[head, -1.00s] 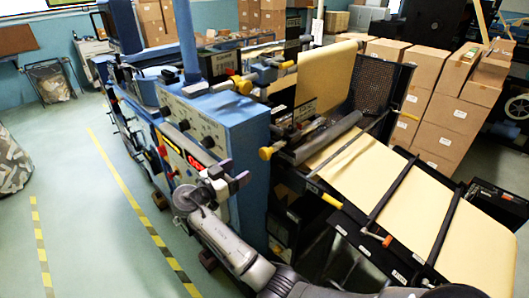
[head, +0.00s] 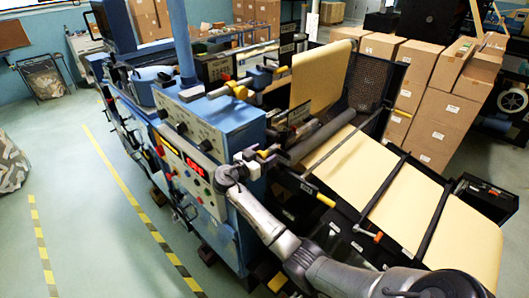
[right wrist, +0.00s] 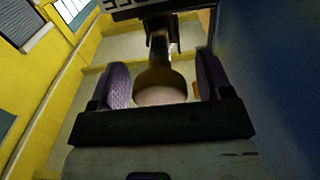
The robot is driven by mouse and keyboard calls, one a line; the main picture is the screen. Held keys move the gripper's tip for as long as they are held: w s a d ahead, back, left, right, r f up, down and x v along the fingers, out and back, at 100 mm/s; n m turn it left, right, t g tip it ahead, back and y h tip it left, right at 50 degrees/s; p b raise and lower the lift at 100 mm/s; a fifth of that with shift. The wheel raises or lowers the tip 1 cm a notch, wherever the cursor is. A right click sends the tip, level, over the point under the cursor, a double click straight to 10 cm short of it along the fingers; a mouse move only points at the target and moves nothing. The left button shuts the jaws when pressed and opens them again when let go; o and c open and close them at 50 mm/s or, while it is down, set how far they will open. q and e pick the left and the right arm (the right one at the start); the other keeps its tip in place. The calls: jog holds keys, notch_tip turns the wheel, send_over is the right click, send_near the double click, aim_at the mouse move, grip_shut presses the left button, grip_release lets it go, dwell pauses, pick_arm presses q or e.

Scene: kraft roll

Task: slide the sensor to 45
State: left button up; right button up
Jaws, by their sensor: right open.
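My right gripper (head: 260,156) is at the near end of the blue machine, by the dark roller. In the right wrist view its two purple-padded fingers (right wrist: 162,82) stand apart, one on each side of a round yellowish knob (right wrist: 160,78) on a dark stem. A gap shows beside the knob, so the fingers are not closed on it. A black part with upside-down white lettering (right wrist: 150,8) lies beyond the stem. I cannot make out a scale reading or tell for certain which part is the sensor. My left gripper is not in view.
The blue machine (head: 222,122) has a control panel with a red display (head: 194,167). Kraft paper (head: 395,205) runs down a sloped black frame at the right. A yellow-knobbed fitting (head: 240,91) sits above my gripper. Cardboard boxes (head: 437,110) stand behind; open floor lies left.

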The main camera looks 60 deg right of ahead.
jog(key=shift+s+d, duration=0.1)
jog(key=shift+d, duration=0.15)
